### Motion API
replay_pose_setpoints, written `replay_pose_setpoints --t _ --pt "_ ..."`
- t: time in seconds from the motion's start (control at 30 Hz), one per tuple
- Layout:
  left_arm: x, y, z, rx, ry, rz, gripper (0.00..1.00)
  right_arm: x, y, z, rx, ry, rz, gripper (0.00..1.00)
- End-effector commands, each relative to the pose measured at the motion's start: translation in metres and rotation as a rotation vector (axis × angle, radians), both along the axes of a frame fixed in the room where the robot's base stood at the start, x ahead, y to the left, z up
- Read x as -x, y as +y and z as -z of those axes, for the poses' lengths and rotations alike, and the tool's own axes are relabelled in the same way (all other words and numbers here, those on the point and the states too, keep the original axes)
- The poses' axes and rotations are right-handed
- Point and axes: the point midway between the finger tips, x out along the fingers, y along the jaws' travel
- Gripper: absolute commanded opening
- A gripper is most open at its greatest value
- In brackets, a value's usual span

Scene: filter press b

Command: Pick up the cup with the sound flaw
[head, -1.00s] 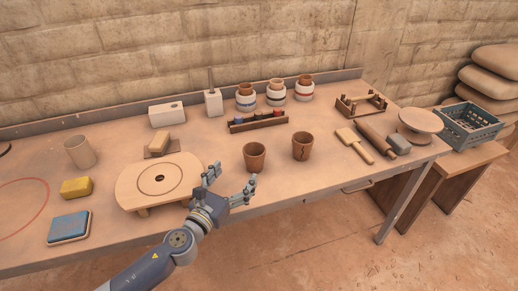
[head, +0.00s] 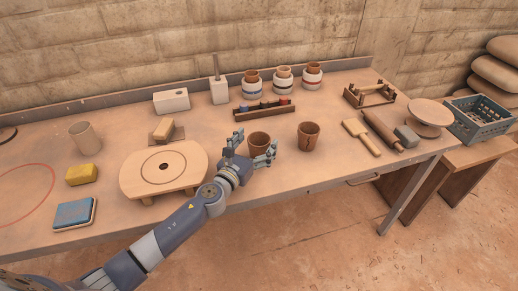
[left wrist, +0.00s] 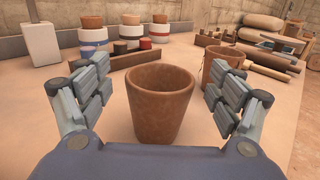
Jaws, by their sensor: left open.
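Two brown clay cups stand upright on the workbench. The left cup (head: 259,139) looks plain; in the left wrist view this cup (left wrist: 160,108) shows no clear line on its near side. The right cup (head: 308,136) has a dark crack-like line down its front; in the left wrist view this cup (left wrist: 216,72) is partly hidden behind a finger. My left gripper (head: 250,151) is open at the left cup, its fingers to either side. In the left wrist view the fingers stand apart from that cup's walls. My right gripper is not in view.
Behind the cups is a wooden rack (head: 266,110) with small coloured-topped items, then several banded jars. A round-topped wooden board (head: 190,165) lies left of the gripper. A wooden paddle (head: 361,137) and roller (head: 381,130) lie right. The bench front is clear.

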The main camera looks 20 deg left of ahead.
Motion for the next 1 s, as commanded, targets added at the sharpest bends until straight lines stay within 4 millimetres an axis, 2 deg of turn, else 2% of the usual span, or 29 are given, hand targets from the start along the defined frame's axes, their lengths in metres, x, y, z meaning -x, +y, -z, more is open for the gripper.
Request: replay_pose_setpoints --t 0.13,0.4,0.47,0.63,1.0 --pt "-0.015 -0.002 0.0 0.0 0.0 -0.001 0.85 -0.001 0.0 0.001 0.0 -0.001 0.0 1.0" --pt "-0.017 -0.003 0.0 -0.001 0.0 0.0 0.85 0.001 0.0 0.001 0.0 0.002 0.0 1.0" --pt "-0.017 -0.003 0.0 -0.001 0.0 0.0 0.74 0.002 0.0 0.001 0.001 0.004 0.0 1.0" --pt "-0.017 -0.003 0.0 -0.001 0.0 -0.001 0.35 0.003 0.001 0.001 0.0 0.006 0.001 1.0" --pt "-0.017 -0.003 -0.002 -0.001 -0.001 -0.001 0.33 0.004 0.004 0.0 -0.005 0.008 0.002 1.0"
